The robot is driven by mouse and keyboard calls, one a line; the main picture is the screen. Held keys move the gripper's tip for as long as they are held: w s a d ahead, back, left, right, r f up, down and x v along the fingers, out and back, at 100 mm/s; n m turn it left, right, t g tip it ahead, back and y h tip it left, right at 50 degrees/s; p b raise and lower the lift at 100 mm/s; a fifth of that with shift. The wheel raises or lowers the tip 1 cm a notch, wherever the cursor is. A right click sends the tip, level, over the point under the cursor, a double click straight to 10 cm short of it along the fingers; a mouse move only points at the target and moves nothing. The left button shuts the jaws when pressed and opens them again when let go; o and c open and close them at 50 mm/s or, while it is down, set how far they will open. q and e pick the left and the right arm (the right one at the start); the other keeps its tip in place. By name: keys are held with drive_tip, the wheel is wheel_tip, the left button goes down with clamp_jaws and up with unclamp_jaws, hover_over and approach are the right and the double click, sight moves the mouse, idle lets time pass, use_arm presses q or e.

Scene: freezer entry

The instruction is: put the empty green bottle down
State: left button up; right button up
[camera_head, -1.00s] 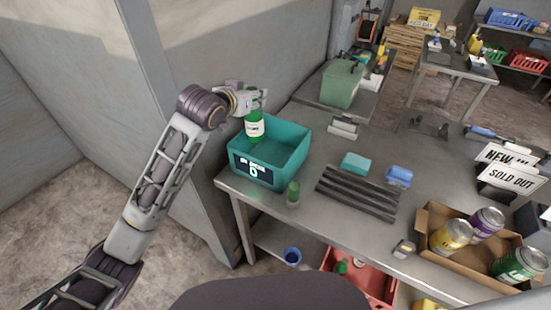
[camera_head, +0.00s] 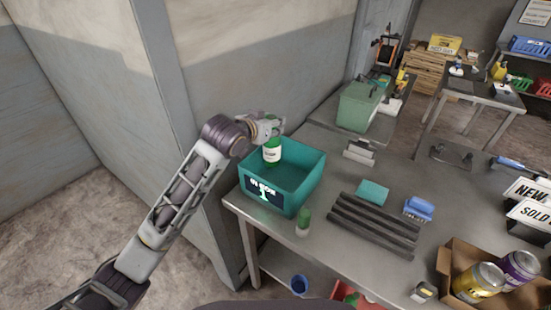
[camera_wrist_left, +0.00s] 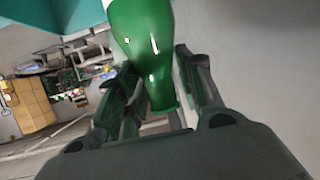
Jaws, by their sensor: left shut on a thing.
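The green bottle (camera_head: 272,151) with a white label hangs roughly upright at the open top of a teal bin (camera_head: 311,184), near its back left side. My left gripper (camera_head: 269,130) is shut around the bottle's upper part. In the left wrist view the green glass (camera_wrist_left: 148,45) sits between the fingers of my left gripper (camera_wrist_left: 160,90), and a teal edge shows at the top left. I cannot tell whether the bottle touches the bin floor. My right gripper is not in view.
The bin stands at the left end of a metal table beside a grey wall. A small green-topped container (camera_head: 304,222) stands in front of it. Dark bars (camera_head: 373,225), a teal block (camera_head: 372,191) and a box of cans (camera_head: 449,262) lie to the right.

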sight(267, 148)
use_arm(q)
drive_tip(key=shift+f, duration=2.3)
drive_tip(key=shift+f, duration=1.85)
drive_tip(key=o, duration=1)
drive_tip(key=shift+s+a, duration=0.1)
drive_tip(key=shift+v, duration=5.9)
